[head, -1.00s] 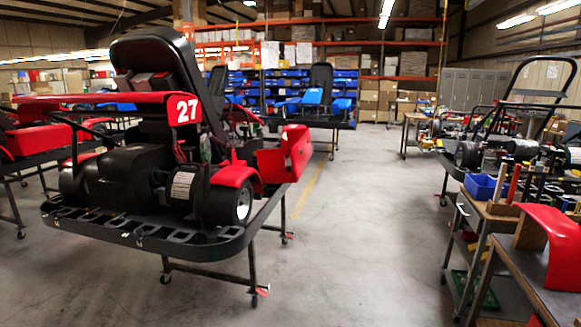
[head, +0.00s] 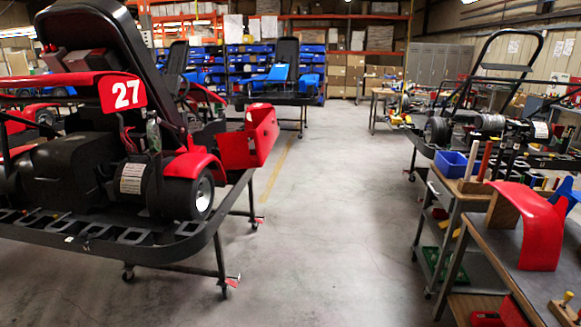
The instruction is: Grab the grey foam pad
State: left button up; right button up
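I cannot make out a grey foam pad in the head view. The grey top of the near right workbench (head: 522,283) shows, with a red curved kart panel (head: 540,222) standing on it, but no pad can be told apart there. Neither of my grippers is in view.
A red kart numbered 27 (head: 128,92) sits on a wheeled stand (head: 165,252) at left. A blue bin (head: 451,164) stands on a cart at right. A bare kart frame (head: 512,70) is behind it. The concrete floor (head: 325,215) between is clear.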

aim_at(252, 148)
jog(key=i, duration=2.4)
